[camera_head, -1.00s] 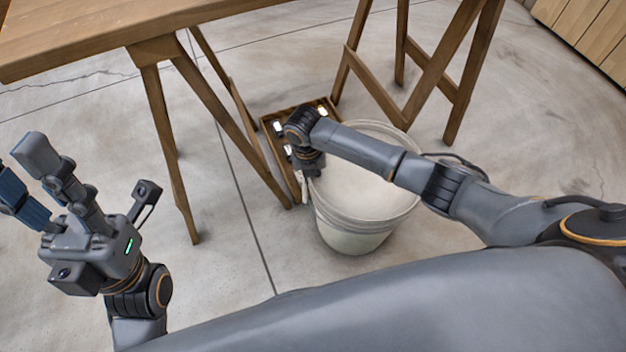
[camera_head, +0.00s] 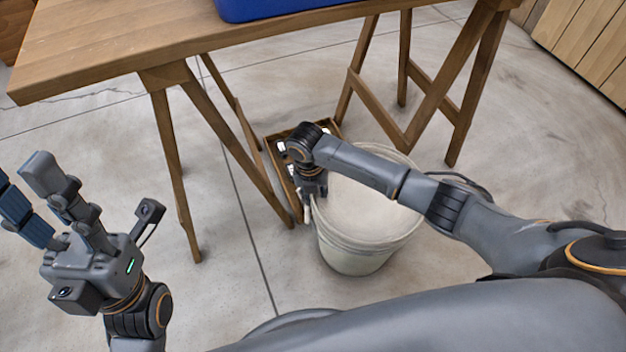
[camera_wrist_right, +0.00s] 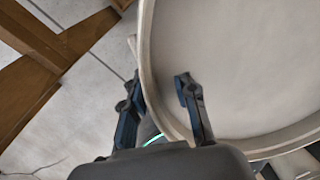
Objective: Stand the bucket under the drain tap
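A pale bucket (camera_head: 362,258) stands upright on the floor in front of the table, right of centre in the head view. Its rim (camera_wrist_right: 152,88) also shows in the right wrist view. My right gripper (camera_head: 312,190) is at the bucket's left rim. In the wrist view its fingers (camera_wrist_right: 160,82) straddle the rim, one inside and one outside, with gaps showing beside the wall, so it looks open. My left gripper (camera_head: 24,180) is open and empty at the far left, away from the bucket. No drain tap can be made out. A blue container (camera_head: 285,9) on the table is cut off above.
A wooden table (camera_head: 110,45) on trestle legs (camera_head: 175,170) stands behind the bucket. A shallow wooden tray (camera_head: 279,172) with small white items lies on the floor beside the bucket, partly hidden by my right arm.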

